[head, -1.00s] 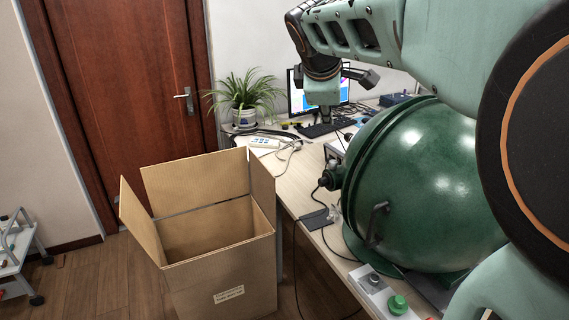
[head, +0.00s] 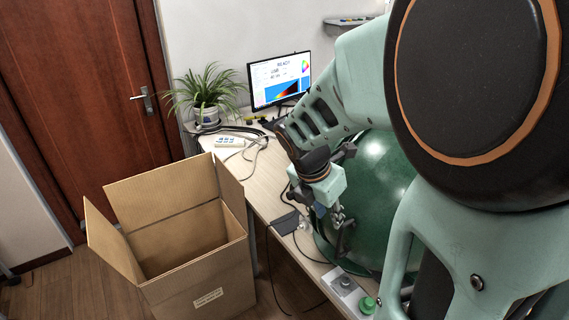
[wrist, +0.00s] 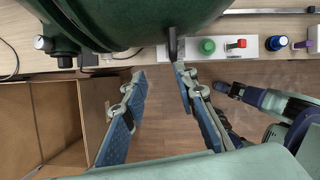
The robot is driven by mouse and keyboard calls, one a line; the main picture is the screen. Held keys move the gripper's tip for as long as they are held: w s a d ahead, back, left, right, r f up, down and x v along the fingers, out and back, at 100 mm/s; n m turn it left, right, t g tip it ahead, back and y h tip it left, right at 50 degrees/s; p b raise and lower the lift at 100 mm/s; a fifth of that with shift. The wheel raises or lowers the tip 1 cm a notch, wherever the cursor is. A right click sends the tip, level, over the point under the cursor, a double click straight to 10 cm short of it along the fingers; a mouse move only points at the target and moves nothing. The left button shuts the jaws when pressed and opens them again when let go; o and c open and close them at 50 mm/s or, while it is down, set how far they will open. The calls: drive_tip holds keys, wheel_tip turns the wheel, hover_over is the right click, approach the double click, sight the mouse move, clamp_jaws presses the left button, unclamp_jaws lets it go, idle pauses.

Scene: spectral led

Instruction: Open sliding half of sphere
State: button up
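The large dark green sphere (head: 388,165) stands on the desk, partly hidden behind my arm; its underside fills the top of the wrist view (wrist: 110,18). Its dark handle (wrist: 173,46) shows beside the tip of my right finger in the wrist view. My gripper (wrist: 159,72) is open, with clear space between its blue fingers, and holds nothing. In the head view my gripper (head: 338,216) points down at the sphere's near left side, close to the handle. I cannot tell whether the right finger touches the handle.
An open cardboard box (head: 195,265) stands on the floor left of the desk (head: 262,185). A green button (wrist: 207,46), a red control (wrist: 237,44) and a blue knob (wrist: 275,42) line the desk edge. A monitor (head: 279,80) and potted plant (head: 205,95) stand behind.

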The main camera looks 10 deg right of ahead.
drive_tip(key=b, duration=0.7)
approach(333, 230)
drive_tip(key=s+f, duration=0.3)
drive_tip(key=s, duration=0.1)
drive_tip(key=shift+w+d+f+b, duration=0.35)
drive_tip(key=shift+w+d+b, duration=0.05)
drive_tip(key=shift+w+b, duration=0.05)
drive_tip(key=shift+w, duration=0.1)
